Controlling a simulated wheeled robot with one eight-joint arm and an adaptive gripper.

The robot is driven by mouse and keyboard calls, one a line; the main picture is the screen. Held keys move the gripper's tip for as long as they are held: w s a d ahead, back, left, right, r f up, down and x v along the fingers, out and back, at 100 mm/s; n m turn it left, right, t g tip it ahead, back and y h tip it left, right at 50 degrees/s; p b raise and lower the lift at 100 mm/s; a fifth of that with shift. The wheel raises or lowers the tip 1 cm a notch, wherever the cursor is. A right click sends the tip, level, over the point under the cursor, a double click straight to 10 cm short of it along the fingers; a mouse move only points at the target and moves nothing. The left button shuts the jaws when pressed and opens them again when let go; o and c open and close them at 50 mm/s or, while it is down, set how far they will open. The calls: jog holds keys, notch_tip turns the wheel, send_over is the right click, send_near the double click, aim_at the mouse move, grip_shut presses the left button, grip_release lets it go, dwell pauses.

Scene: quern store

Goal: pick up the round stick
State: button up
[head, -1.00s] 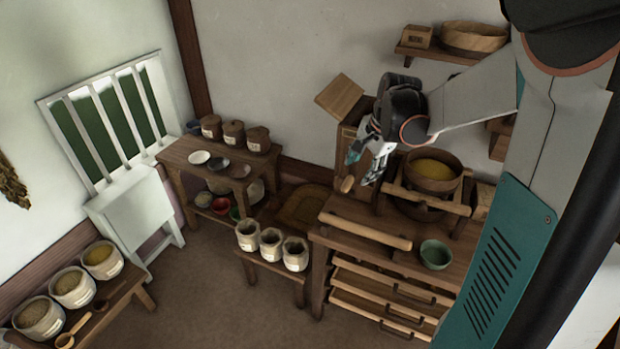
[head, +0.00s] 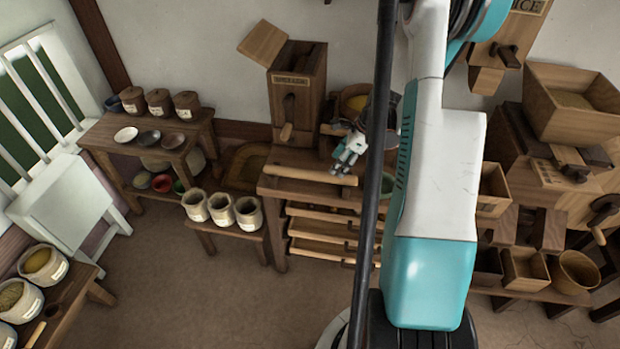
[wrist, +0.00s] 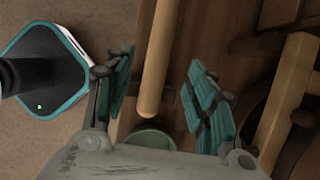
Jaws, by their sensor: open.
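The round stick (head: 300,173) is pale wood and lies along the front edge of the brown worktop (head: 275,187). In the wrist view the stick (wrist: 158,50) runs down from the top edge, its rounded end between my finger pads in the picture. My gripper (head: 343,166) is open and empty, close to the stick's right end in the head view. The wrist view shows my gripper (wrist: 162,66) with its teal pads apart on either side of the stick, neither clearly touching it. The height gap is hard to tell.
A green bowl (wrist: 150,141) sits near the stick's end, partly hidden by my gripper. A wooden frame bar (wrist: 287,100) stands to the right. A wooden grain box with a crank (head: 298,90) is behind the stick. Open floor (head: 200,290) lies in front.

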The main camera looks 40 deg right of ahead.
aim_at(310, 175)
jog(key=shift+b+x, duration=1.4)
jog(key=shift+x, duration=2.15)
jog(key=shift+a+r, duration=0.1)
jog(key=shift+r, duration=0.1)
grip_shut()
